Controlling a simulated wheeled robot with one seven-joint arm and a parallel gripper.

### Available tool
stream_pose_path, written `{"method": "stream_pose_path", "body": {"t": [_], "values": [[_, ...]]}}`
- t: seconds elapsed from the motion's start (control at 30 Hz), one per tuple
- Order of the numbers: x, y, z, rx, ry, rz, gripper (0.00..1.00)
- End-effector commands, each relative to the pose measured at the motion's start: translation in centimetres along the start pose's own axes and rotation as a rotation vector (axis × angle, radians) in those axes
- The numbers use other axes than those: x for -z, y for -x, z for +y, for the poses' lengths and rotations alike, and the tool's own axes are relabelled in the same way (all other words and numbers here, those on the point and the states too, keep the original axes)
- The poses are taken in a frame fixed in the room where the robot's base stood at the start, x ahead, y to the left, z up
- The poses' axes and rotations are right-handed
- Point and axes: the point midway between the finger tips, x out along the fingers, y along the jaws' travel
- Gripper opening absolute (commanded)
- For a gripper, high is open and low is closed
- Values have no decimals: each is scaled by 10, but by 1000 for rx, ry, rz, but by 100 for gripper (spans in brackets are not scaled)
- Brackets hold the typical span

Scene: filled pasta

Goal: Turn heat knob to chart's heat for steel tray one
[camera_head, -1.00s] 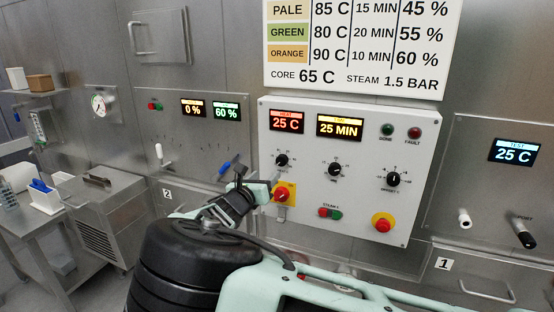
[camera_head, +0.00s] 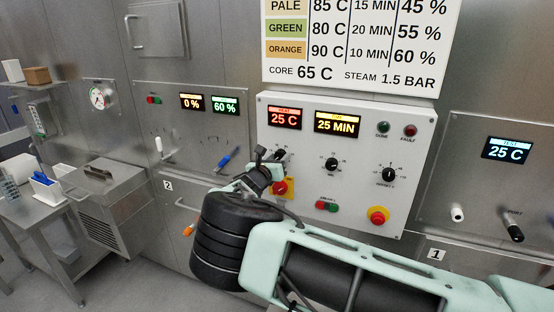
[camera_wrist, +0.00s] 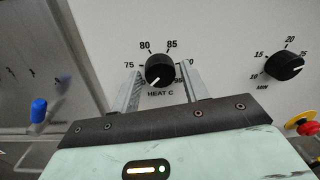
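The black heat knob (camera_wrist: 160,68), marked HEAT C, is on the white control panel. Its white pointer line points to the lower left, below the 75 mark. My gripper (camera_wrist: 163,82) is open, with one finger on each side of the knob; I cannot tell whether they touch it. In the head view my gripper (camera_head: 268,160) partly hides the heat knob (camera_head: 279,155). The red heat display (camera_head: 285,118) reads 25 C. The chart (camera_head: 360,45) lists pale 85 C, green 80 C and orange 90 C. No steel tray is recognisable.
The minute knob (camera_head: 331,164) and offset knob (camera_head: 389,174) are to the right. A red knob on a yellow plate (camera_head: 280,187) is just below my gripper. A red-yellow stop button (camera_head: 378,215) is lower right. A blue-handled lever (camera_head: 228,158) is to the left.

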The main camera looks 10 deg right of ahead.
Motion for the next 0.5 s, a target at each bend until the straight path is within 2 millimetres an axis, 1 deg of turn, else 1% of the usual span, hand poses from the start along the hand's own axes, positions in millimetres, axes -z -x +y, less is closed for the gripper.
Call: {"method": "stream_pose_path", "body": {"t": [0.03, 0.07, 0.1, 0.37, 0.5], "values": [[0, 0, 0, 0, 0, 0, 30], [0, 0, 0, 0, 0, 0, 22], [0, 0, 0, 0, 0, 0, 11], [1, 0, 0, 0, -11, 1, 10], [3, 0, 1, 0, -52, 3, 10]]}}
